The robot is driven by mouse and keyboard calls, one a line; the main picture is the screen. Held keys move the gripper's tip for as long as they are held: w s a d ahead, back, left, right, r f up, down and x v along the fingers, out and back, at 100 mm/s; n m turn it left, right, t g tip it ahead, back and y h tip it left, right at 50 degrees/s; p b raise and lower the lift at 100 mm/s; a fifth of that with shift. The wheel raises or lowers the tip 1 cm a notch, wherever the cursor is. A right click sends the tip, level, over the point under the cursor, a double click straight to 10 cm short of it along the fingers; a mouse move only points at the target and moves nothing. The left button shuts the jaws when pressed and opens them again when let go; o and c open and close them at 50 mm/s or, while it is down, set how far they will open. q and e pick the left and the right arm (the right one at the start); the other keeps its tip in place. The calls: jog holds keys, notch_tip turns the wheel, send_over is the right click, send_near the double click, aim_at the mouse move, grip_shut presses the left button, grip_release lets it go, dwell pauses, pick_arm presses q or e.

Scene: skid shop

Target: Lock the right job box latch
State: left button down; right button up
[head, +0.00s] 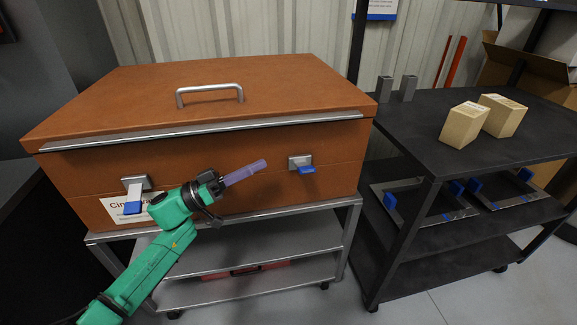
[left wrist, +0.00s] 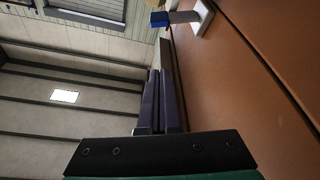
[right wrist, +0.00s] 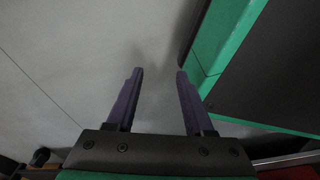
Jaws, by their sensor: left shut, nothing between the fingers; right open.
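The brown job box (head: 240,185) stands with its lid down. Its right latch (head: 300,161) is a metal plate with a blue-ended handle (head: 307,170) that sticks out from the front. The left latch (head: 135,184) has its blue handle hanging down. My left gripper (head: 264,164) is shut and empty in front of the box, just left of the right latch and apart from it. In the left wrist view, its fingertips (left wrist: 160,74) point towards the latch's blue handle (left wrist: 160,19), beside the box front. My right gripper (right wrist: 160,72) is open and empty above the floor.
The box rests on a grey cart (head: 345,215) with shelves below. A dark cart (head: 400,135) stands at the right with two wooden blocks (head: 463,124) on top and metal frames with blue parts on its shelf. A silver handle (head: 210,90) rises from the lid.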

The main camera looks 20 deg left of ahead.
pick_arm(q)
notch_tip(320, 180, up, 3)
send_over(295, 166)
jog(key=s, duration=0.3)
jog(key=f, duration=0.1)
jog(key=s+d+f, duration=0.1)
jog(key=f, duration=0.2)
jog(key=shift+s+d, duration=0.15)
jog(key=shift+d, duration=0.05)
pick_arm(e)
jog(key=shift+w+a+r, duration=0.1)
jog(key=shift+w, duration=0.4)
pick_arm(q)
jog(key=shift+b, duration=0.35)
